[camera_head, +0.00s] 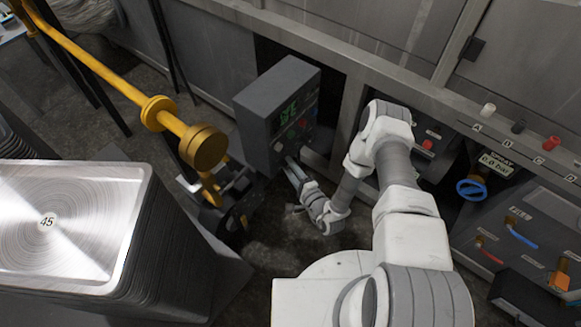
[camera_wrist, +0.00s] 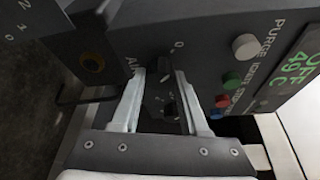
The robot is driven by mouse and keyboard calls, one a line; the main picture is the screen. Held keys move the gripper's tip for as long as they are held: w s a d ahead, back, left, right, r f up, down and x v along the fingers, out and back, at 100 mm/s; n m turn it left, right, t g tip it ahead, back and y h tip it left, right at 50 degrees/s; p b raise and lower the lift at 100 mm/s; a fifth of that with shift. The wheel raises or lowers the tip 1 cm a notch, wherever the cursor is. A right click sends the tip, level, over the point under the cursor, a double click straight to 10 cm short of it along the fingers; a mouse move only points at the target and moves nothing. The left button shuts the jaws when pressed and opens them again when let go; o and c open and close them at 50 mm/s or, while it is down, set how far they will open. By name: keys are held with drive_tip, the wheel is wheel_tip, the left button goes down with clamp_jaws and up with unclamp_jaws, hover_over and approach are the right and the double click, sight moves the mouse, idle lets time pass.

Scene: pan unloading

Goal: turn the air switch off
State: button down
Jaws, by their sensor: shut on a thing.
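The grey control box (camera_head: 262,115) stands in the middle of the head view, with a green display and small buttons on its face. In the wrist view, a dark switch knob (camera_wrist: 166,88) on the panel sits between the two fingers of my gripper (camera_wrist: 162,82). A "0" mark is beside the knob and a label beginning with "A" is partly hidden by a finger. My gripper is shut on this knob. In the head view my gripper (camera_head: 293,172) reaches the lower part of the box's face; the knob is too small to make out there.
White, red, green and blue buttons (camera_wrist: 246,47) sit right of the knob. Another dark switch (camera_wrist: 90,55) is at the left. A yellow pole (camera_head: 110,75) and stacked metal pans (camera_head: 65,220) stand left. A panel with a blue valve wheel (camera_head: 471,189) and levers is right.

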idle(0.4)
drive_tip(key=shift+c, duration=2.1)
unclamp_jaws()
drive_tip(key=shift+s+d, duration=0.15)
